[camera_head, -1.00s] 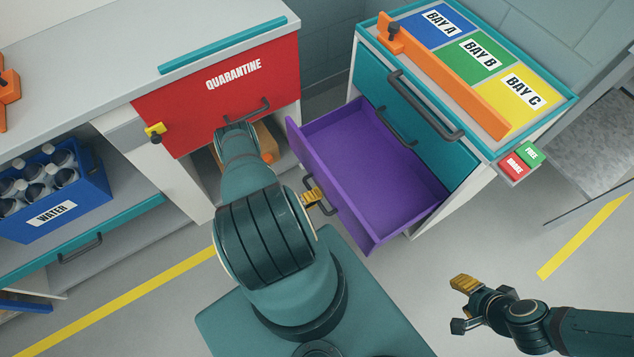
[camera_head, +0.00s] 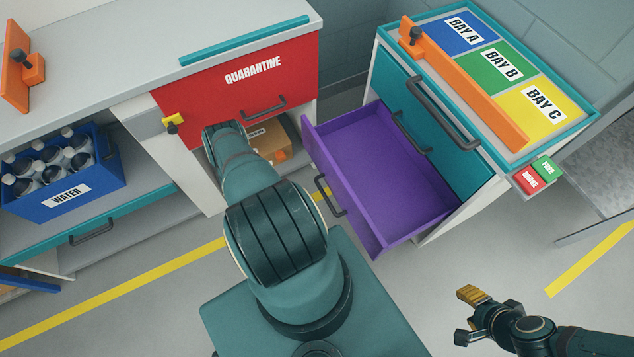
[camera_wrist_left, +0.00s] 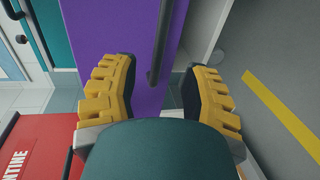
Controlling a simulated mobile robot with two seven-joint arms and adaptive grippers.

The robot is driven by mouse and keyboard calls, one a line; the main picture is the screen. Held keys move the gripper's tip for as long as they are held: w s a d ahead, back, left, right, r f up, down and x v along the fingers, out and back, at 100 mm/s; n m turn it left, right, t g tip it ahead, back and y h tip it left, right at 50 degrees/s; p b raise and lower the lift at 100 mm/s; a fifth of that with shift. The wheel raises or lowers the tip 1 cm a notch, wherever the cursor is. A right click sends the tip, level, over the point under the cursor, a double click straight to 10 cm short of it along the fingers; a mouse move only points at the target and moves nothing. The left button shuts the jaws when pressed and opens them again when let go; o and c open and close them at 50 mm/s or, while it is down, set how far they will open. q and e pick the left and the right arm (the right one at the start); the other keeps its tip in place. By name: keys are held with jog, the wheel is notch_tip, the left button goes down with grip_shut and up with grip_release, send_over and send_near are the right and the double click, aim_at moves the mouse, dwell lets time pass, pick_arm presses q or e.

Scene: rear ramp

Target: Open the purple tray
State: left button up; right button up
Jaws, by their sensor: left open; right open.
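The purple tray (camera_head: 385,175) is a drawer pulled out of the teal cabinet (camera_head: 425,120), and its empty inside shows. Its dark bar handle (camera_head: 328,196) is on the front panel. In the left wrist view the purple front (camera_wrist_left: 105,30) and the handle (camera_wrist_left: 161,45) are ahead of my left gripper (camera_wrist_left: 158,72). That gripper is open, with the handle's end appearing between its yellow fingers; I cannot tell the depth gap. In the head view my arm hides it. My right gripper (camera_head: 467,316) is open and empty, over the floor at lower right, apart from the tray.
A red quarantine drawer front (camera_head: 235,90) is on the left bench, with a cardboard box (camera_head: 268,140) below it. A blue water crate (camera_head: 65,185) stands further left. An orange bar (camera_head: 465,85) lies on the cabinet's bay top. Floor right of the tray is clear.

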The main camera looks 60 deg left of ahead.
pick_arm(q)
jog(key=shift+v, duration=1.65)
